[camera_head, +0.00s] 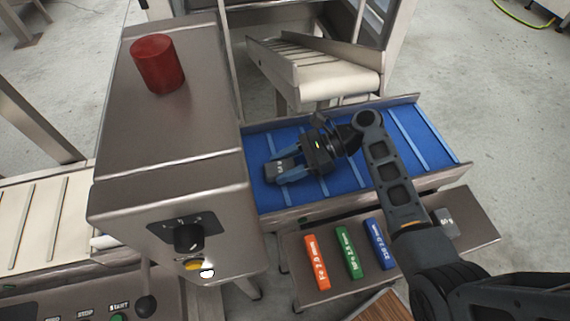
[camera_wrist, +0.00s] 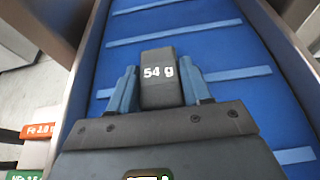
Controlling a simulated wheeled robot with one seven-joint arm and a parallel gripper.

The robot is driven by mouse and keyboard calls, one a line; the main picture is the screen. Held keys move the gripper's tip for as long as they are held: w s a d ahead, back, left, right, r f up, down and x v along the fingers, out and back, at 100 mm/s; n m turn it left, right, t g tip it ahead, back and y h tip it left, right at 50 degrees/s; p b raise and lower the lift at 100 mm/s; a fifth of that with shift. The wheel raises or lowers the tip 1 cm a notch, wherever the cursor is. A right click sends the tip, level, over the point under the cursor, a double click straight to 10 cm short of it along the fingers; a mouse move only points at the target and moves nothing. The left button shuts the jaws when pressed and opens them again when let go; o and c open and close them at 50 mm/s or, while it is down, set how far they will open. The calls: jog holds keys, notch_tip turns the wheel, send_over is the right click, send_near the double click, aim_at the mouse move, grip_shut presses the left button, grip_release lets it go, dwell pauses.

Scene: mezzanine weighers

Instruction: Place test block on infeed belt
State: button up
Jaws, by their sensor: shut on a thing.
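The test block (camera_wrist: 160,76) is dark grey and marked "54 g". In the head view the block (camera_head: 279,171) is at the left part of the blue infeed belt (camera_head: 335,181). My gripper (camera_head: 288,172) is shut on the block, with one blue finger on each side of it. In the wrist view my gripper (camera_wrist: 160,92) has the block between its fingertips, and the blue belt (camera_wrist: 225,35) with its light cleats lies beneath. I cannot tell whether the block's underside touches the belt.
Orange (camera_head: 316,262), green (camera_head: 347,252) and blue (camera_head: 379,243) labelled bars lie on a metal shelf in front of the belt. A steel housing (camera_head: 175,130) with a red beacon (camera_head: 157,63) stands at left. A cream conveyor (camera_head: 320,75) stands behind. The belt's right part is clear.

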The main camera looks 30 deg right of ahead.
jog(key=o, duration=1.1)
jog(key=shift+c, duration=0.2)
jog(key=v, duration=1.2)
